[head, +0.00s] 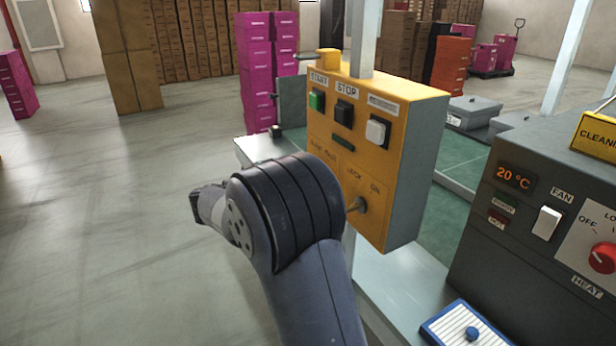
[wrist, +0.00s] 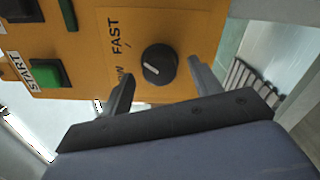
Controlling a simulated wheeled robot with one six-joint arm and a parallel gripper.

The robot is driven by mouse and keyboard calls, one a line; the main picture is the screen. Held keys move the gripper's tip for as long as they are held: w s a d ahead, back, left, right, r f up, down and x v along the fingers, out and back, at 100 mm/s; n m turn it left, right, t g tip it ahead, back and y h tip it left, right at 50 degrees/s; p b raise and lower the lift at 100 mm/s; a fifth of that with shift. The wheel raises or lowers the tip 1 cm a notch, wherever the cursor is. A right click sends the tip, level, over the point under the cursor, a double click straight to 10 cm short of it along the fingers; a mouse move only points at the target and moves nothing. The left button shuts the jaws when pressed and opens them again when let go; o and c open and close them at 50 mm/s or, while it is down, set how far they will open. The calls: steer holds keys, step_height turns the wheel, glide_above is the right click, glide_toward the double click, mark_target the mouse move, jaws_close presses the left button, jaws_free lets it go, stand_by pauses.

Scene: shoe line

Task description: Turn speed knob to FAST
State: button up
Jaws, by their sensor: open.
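The speed knob (wrist: 160,65) is a round black dial with a short white mark on the yellow control box (wrist: 75,45) in the wrist view. The mark sits on the knob's left lower side, nearer the SLOW end. The FAST label (wrist: 117,35) is readable; the SLOW label is partly hidden by a finger. My gripper (wrist: 161,75) is open, its two fingers apart on either side of the knob and just short of it; I cannot see contact. In the head view my arm hides the knob on the control box (head: 425,140).
A grey heater unit (head: 475,235) stands at the right. Open floor (head: 110,230) lies at the left.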

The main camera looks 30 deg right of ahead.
steer(key=a, duration=0.9)
steer(key=shift+s+a, duration=0.15)
steer(key=shift+a, duration=0.1)
steer(key=d, duration=1.1)
steer(key=shift+w+n+p, duration=0.2)
steer(key=shift+n+p, duration=0.1)
steer(key=shift+p, duration=0.15)
steer(key=shift+f+b, duration=0.15)
steer(key=shift+b, duration=0.4)
